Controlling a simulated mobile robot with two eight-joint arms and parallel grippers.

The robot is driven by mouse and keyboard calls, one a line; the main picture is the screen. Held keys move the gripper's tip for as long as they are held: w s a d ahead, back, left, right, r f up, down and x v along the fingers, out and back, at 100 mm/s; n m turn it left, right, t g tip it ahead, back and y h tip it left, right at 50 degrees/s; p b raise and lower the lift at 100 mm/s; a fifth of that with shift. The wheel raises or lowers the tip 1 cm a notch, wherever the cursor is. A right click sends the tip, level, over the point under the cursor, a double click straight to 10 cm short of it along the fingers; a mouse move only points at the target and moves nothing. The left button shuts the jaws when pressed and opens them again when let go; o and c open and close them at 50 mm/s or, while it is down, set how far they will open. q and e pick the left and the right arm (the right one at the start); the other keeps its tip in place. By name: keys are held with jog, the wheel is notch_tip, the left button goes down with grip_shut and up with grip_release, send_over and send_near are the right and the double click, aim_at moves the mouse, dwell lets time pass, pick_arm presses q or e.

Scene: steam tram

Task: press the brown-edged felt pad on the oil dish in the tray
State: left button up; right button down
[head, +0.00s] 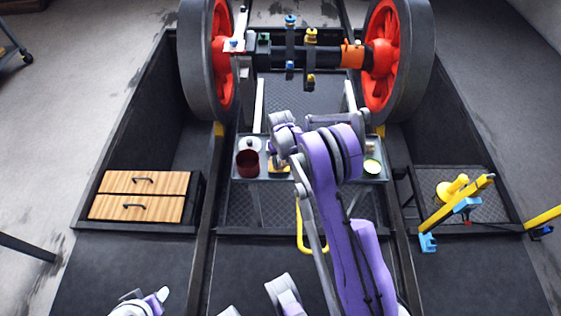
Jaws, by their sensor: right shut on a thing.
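The tray (256,180) lies across the pit in the middle, below the wheel axle. No brown-edged felt pad can be made out. My left gripper (150,299) is low at the bottom left, away from the tray; its jaws are unclear.
A dark red cup (247,164) and a white round lid-like piece (250,144) stand at the tray's left end. Red wheels (384,68) and the axle rise behind. A wooden drawer box (142,196) is left; a yellow tool (457,205) is right.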

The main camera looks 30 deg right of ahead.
aim_at(280, 161)
jog(key=shift+f+b, duration=0.3)
jog(key=shift+f, duration=0.1)
dwell(1.9)
jog(key=shift+r+p, duration=1.35)
jog(key=shift+r, duration=2.15)
